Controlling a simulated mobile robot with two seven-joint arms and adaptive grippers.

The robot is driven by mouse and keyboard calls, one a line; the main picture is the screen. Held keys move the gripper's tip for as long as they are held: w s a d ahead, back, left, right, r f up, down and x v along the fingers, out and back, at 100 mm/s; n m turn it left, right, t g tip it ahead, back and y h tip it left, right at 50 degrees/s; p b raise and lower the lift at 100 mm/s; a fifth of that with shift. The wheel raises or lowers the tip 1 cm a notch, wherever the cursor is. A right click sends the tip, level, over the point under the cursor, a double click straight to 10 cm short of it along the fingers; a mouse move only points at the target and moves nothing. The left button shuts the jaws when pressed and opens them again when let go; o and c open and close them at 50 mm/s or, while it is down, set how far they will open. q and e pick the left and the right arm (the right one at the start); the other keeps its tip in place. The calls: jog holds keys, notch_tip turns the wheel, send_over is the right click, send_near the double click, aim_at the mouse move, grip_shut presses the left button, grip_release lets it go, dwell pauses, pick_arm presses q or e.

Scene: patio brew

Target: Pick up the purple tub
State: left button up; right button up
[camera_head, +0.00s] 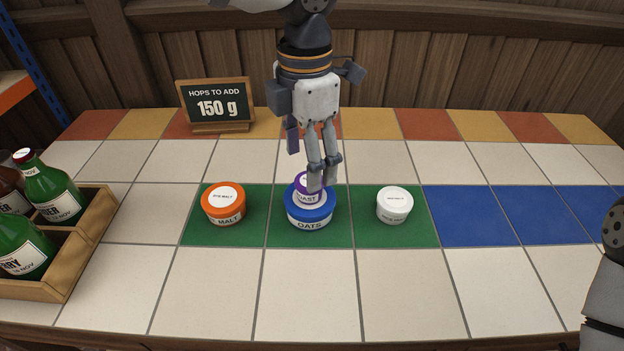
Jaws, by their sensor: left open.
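My right gripper is out of view; only part of my right arm shows at the right edge.
An orange tub (223,205) stands left and a white tub (394,206) right, each on green tiles. A wooden crate (83,243) with bottles is at the left. A sign (217,105) reading 150 g stands behind. The blue tiles (470,215) are clear.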

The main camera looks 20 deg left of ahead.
pick_arm(q)
jog(key=f, duration=0.6)
jog(key=shift+w+f, duration=0.25)
jog(key=shift+w, duration=0.15)
jog(key=c, duration=1.3)
